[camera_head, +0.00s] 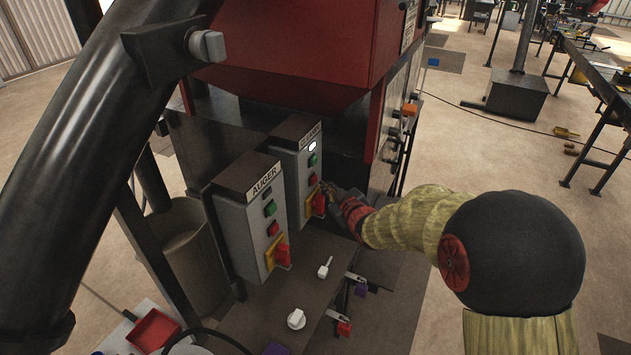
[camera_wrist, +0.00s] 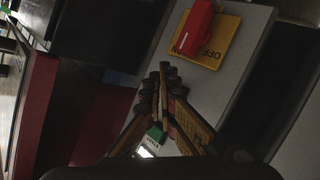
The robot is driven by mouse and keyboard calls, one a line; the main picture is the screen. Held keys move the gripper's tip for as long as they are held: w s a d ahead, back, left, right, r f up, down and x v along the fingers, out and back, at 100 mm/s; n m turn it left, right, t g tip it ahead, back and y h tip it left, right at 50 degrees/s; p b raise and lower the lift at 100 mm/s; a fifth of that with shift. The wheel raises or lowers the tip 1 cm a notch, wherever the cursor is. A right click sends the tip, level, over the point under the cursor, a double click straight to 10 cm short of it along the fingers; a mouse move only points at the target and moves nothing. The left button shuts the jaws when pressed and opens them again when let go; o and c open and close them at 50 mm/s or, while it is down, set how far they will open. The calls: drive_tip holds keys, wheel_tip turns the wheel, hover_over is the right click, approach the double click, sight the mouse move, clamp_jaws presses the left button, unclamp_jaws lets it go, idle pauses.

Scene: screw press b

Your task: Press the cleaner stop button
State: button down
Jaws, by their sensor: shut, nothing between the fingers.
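The cleaner control box (camera_head: 288,168) is grey, with a partly readable label on top. Down its front run a lit white lamp (camera_head: 312,146), a green button (camera_head: 313,159), the red stop button (camera_head: 312,180) and a red rotary switch (camera_head: 319,203) on a yellow plate. My gripper (camera_head: 326,188) is shut and empty, just right of the stop button. In the wrist view, my gripper (camera_wrist: 163,70) lies between the green button (camera_wrist: 155,133) and the red switch (camera_wrist: 194,30), covering the stop button. I cannot tell whether it touches.
The AUGER box (camera_head: 241,220) stands close on the left with similar buttons and a red switch. Below is a dark surface with a white knob (camera_head: 296,319) and a white lever (camera_head: 325,267). The red press hopper (camera_head: 310,50) rises behind.

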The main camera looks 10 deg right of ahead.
drive_tip(key=shift+w+a, duration=0.1)
drive_tip(key=shift+a, duration=0.05)
idle(0.4)
drive_tip(key=shift+w+a+b, duration=0.15)
drive_tip(key=shift+a+b, duration=0.05)
drive_tip(key=shift+b, duration=0.15)
drive_tip(key=shift+w+a+b, duration=0.25)
drive_tip(key=shift+a+b, duration=0.05)
drive_tip(key=shift+a, duration=0.1)
idle(0.7)
drive_tip(key=shift+d, duration=0.2)
drive_tip(key=shift+s+d, duration=0.5)
drive_tip(key=shift+d, duration=0.05)
drive_tip(key=s+d, duration=0.1)
drive_tip(key=d, duration=0.1)
drive_tip(key=s+d+p, duration=0.1)
drive_tip(key=s+d, duration=0.1)
idle(0.7)
idle(0.5)
